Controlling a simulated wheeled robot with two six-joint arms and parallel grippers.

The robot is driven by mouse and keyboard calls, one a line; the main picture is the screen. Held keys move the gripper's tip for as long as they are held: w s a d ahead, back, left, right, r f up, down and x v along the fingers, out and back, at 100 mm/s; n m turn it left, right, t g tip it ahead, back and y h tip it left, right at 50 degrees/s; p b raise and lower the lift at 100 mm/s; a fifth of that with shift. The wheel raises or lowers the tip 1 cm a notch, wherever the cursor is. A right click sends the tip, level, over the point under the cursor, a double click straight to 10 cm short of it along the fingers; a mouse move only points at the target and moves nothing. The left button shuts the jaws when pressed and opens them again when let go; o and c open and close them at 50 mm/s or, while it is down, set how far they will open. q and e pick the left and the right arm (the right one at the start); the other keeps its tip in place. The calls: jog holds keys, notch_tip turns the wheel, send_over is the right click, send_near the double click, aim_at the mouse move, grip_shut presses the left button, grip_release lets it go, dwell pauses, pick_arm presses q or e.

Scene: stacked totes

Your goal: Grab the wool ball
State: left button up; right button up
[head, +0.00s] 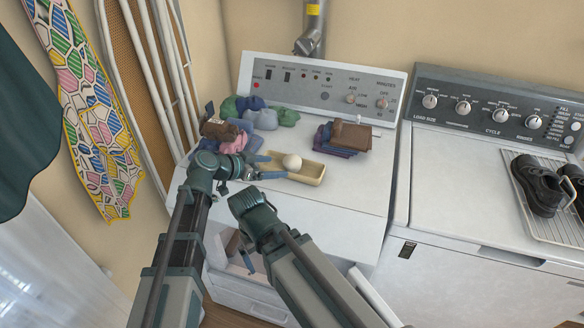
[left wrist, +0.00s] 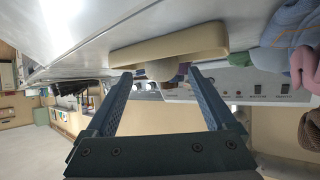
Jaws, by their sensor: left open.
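The cream wool ball (head: 292,162) sits in a shallow tan tray (head: 312,179) on top of the left white machine. My left gripper (head: 268,167) is open, at the left end of the tray, with its blue fingers pointing toward the ball.
Folded clothes (head: 343,138) lie right of the tray. Rolled cloths (head: 262,117) and a pile with brown and pink cloth (head: 225,134) lie to its left. A control panel (head: 320,85) rises behind. Black shoes (head: 537,186) stand on a rack on the right machine.

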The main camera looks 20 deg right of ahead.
aim_at(286, 161)
pick_arm(q)
jog(key=shift+w+d+r+b+x, duration=0.1)
jog(key=shift+r+b+x, duration=0.15)
jog(key=shift+x, duration=0.9)
jog(key=shift+w+d+r+b+x, duration=0.15)
jog(key=shift+b+x, duration=0.15)
jog(key=shift+x, duration=0.8)
jog(key=shift+w+r+b+x, duration=0.1)
jog(key=shift+r+b+x, duration=0.15)
jog(key=shift+x, duration=0.9)
jog(key=shift+s, duration=0.1)
jog(key=shift+c, duration=0.4)
jog(key=c, duration=1)
jog(key=shift+r, duration=0.15)
jog(key=shift+c, duration=0.2)
notch_tip(286, 161, up, 10)
jog(key=p, duration=1)
